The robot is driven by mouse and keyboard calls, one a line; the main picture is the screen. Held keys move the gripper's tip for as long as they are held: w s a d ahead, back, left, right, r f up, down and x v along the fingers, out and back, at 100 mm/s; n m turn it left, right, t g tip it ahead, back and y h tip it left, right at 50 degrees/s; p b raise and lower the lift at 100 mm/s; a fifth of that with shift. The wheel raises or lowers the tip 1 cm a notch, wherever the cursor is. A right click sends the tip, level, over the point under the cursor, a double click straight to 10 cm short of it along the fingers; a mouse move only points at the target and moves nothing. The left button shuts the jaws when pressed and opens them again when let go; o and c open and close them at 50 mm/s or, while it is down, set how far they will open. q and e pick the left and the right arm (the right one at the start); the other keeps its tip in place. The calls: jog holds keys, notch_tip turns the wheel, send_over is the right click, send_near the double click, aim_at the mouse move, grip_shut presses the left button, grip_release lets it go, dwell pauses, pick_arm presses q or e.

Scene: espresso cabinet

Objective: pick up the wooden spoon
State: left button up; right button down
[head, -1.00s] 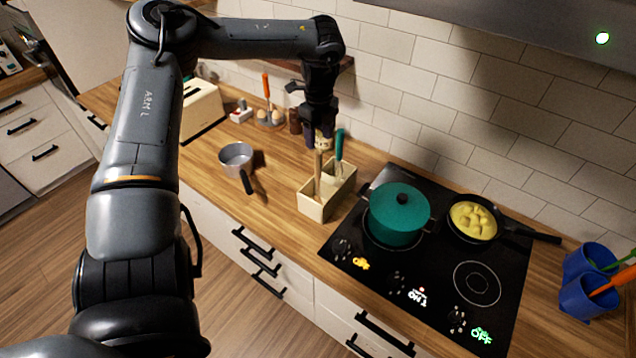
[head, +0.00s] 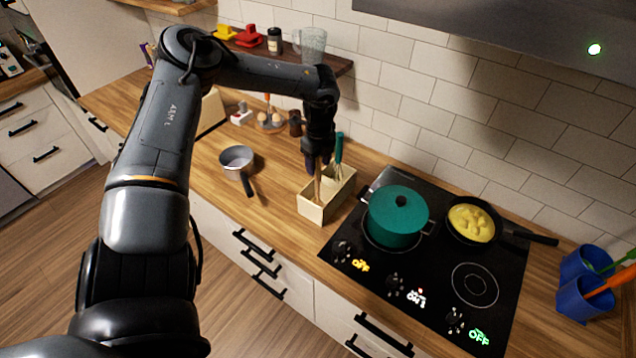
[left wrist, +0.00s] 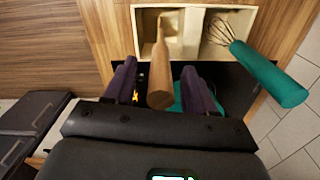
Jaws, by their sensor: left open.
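The wooden spoon (head: 317,186) stands handle up in the left compartment of a light wooden utensil box (head: 311,212). My left gripper (head: 316,167) is right above the box, pointing down over the spoon's handle. In the left wrist view, the open fingers of my left gripper (left wrist: 160,88) are on either side of the spoon's handle (left wrist: 161,75), with gaps between. The spoon's lower end is hidden in the box. A whisk with a green handle (left wrist: 268,74) stands in the other compartment. My right gripper is not in view.
A teal lidded pot (head: 398,213) stands on the black cooktop right of the box, with a pan of yellow food (head: 471,221) beyond. A grey saucepan (head: 237,160) is at the left. A shelf (head: 335,65) is behind my left arm.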

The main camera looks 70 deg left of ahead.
pick_arm(q)
jog(key=shift+f, duration=0.4)
grip_shut()
